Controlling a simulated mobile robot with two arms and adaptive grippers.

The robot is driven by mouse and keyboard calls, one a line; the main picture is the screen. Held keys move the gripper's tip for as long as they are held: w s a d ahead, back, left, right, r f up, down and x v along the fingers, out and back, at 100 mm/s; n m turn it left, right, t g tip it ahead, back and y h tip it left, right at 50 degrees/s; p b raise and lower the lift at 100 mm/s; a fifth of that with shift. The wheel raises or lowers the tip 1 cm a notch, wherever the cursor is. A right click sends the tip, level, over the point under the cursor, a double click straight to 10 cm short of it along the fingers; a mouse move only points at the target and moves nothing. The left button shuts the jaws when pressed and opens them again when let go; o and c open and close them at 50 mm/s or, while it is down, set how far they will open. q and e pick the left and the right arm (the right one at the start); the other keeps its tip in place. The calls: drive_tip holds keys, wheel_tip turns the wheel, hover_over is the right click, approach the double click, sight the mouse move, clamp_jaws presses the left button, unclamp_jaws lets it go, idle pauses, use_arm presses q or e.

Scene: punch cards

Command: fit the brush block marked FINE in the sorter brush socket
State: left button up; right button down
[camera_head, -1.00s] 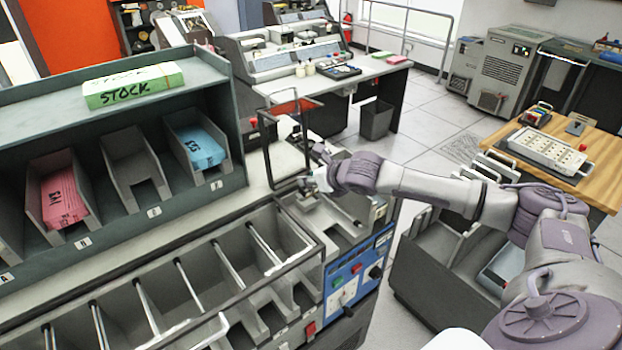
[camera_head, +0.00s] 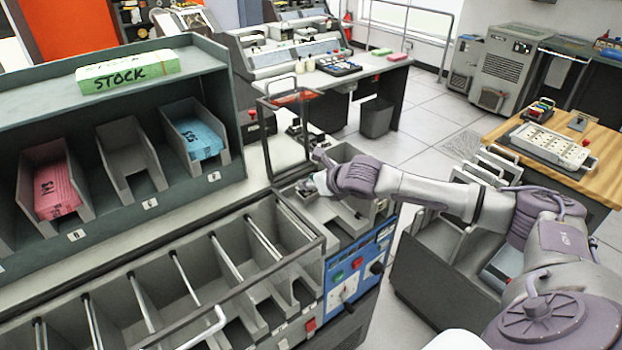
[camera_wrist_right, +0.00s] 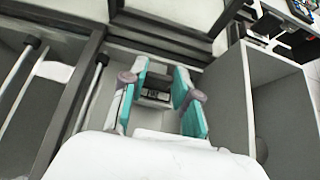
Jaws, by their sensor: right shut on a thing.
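My right gripper (camera_head: 310,186) is low over the feed end of the grey card sorter (camera_head: 357,278), just in front of the upright open frame. In the right wrist view its teal fingers (camera_wrist_right: 160,92) are shut on a small dark block with a pale label (camera_wrist_right: 156,95), the brush block. The label is too small to read. Grey walls of the sorter bed surround the fingertips. The brush socket is hidden by the hand and block, and I cannot tell whether the block is in it. My left gripper is not in view.
The sorter's open pockets with rods (camera_head: 215,262) run to the left of the hand. The upright frame (camera_head: 268,140) stands close behind it. A shelf rack (camera_head: 110,218) holds pink cards (camera_head: 55,188), blue cards (camera_head: 198,138) and a green STOCK box (camera_head: 127,72). A wooden table (camera_head: 588,140) is at right.

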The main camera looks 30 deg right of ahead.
drive_tip(key=c, duration=0.8)
unclamp_jaws()
drive_tip(key=v, duration=1.2)
drive_tip(key=shift+f, duration=0.1)
